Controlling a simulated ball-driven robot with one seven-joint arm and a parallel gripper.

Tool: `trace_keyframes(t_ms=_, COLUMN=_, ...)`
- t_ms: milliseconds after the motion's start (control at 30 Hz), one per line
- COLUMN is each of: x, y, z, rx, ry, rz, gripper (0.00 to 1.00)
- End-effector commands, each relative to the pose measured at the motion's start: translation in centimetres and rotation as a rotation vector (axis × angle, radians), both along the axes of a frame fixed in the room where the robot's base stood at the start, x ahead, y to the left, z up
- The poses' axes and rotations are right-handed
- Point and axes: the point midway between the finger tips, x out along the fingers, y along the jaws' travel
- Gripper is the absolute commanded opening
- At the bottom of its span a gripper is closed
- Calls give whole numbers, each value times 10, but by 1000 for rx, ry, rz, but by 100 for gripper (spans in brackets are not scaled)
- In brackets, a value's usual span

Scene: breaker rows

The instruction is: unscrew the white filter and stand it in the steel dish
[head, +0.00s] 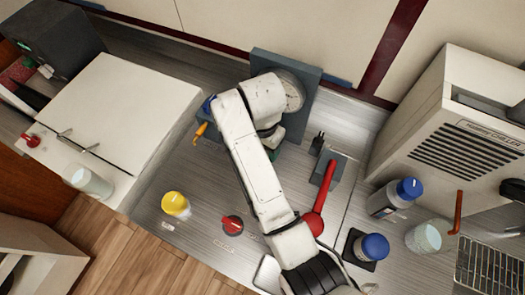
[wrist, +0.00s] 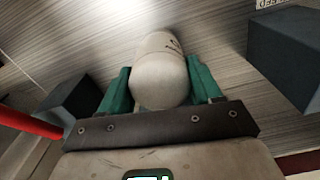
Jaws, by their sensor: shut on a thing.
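The white filter (wrist: 160,82) is a pale rounded cylinder with small dark printing near its far end. In the wrist view it sits between the green fingers of my gripper (wrist: 160,70), which is shut on it. I cannot tell whether it is still threaded into anything. I cannot make out the steel dish for certain; a pale metallic square (head: 267,273) shows partly beside my arm.
A red-handled lever (head: 323,195) stands right of my arm. Blue-capped bottles (head: 382,205), a glass beaker (head: 424,238) and a chiller (head: 455,130) are at the right. A yellow-topped jar (head: 176,205) and red knob (head: 232,225) are at front left. Dark blocks flank the gripper (wrist: 290,50).

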Motion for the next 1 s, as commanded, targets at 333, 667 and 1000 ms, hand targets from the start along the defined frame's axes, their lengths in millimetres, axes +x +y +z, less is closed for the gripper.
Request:
trace_keyframes(t_ms=333, x=1, y=0, z=14, rx=1, ry=-3, rz=-1, gripper=32)
trace_keyframes(t_ms=667, x=1, y=1, z=26, rx=1, ry=-3, rz=0, gripper=32)
trace_keyframes(t_ms=1000, x=1, y=1, z=38, rx=0, ry=-4, rz=-1, gripper=32)
